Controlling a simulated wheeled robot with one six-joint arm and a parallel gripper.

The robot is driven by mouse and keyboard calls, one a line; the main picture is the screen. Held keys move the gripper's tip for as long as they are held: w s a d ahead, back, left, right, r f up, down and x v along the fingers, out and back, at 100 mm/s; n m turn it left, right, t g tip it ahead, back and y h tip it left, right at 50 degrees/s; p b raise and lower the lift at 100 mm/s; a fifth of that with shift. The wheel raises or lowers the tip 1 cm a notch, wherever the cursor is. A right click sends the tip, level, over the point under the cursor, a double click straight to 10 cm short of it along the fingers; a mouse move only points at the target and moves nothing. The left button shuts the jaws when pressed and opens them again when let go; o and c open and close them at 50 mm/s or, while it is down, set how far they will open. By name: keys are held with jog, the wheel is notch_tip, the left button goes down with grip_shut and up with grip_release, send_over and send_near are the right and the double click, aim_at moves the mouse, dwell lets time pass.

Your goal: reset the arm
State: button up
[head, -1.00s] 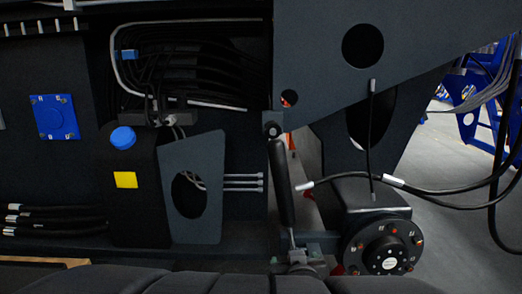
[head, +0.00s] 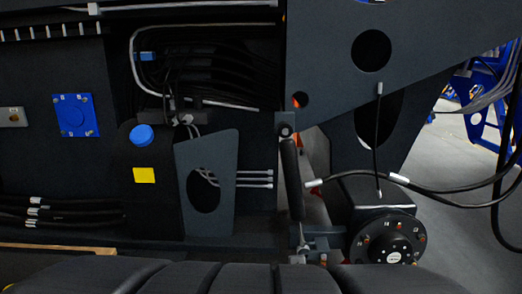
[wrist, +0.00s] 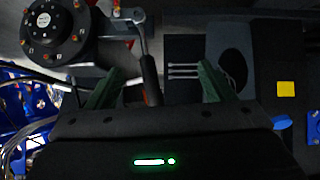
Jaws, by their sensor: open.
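My gripper (wrist: 162,68) shows in the wrist view, with its two green fingers wide apart and nothing between them. It is open. Beyond the fingers is the harvester chassis, seen upside down, with a dark cylinder (wrist: 149,78) behind the gap. The head view does not show my gripper.
In the head view, the dark chassis has a blue square plate (head: 75,115), a blue cap (head: 141,135) and a yellow label (head: 144,175). A round bolted hub (head: 393,240) is at lower right. Black cables (head: 450,190) hang at right, before open grey floor (head: 455,240).

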jog(key=shift+a+r+p, duration=0.3)
jog(key=shift+a+r, duration=0.5)
jog(key=shift+a, duration=0.05)
